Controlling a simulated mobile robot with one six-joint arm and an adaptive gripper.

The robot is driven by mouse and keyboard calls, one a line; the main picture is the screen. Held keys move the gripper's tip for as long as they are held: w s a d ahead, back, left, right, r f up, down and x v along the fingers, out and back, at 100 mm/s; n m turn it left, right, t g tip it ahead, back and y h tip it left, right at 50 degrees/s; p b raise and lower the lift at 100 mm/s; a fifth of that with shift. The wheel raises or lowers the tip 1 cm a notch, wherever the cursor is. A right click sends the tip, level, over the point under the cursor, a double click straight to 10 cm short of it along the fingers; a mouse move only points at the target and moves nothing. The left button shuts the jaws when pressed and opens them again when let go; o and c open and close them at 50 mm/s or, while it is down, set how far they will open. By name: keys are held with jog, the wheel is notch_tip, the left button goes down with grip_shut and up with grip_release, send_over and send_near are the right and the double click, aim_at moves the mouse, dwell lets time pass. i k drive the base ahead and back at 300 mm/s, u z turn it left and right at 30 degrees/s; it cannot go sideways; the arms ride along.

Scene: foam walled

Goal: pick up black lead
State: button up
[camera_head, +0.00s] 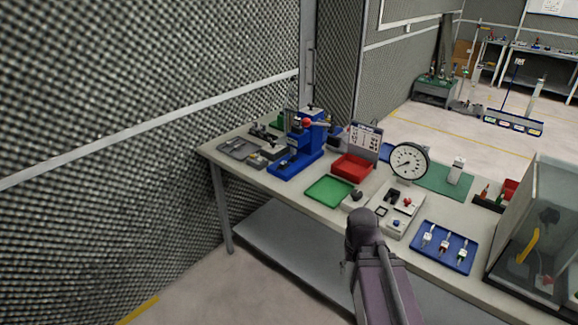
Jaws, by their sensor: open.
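I cannot make out a black lead for certain in this view. A light panel (391,222) on the workbench carries small red, black and blue parts, too small to tell apart. A blue tray (424,257) to its right holds three small pale pieces with coloured ends. A dark holder (484,204) near the right end has small red and green items in it. My arm rises from the bottom edge in front of the bench and hides part of its front edge. My gripper's fingers do not show.
The workbench (318,205) also bears a blue press (285,168), a green tray (318,189), a red bin (345,171), a round dial gauge (408,160) and a clear-walled case (545,220). A patterned foam wall (120,90) stands at left.

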aim_at(283, 164)
jog(key=i, duration=0.95)
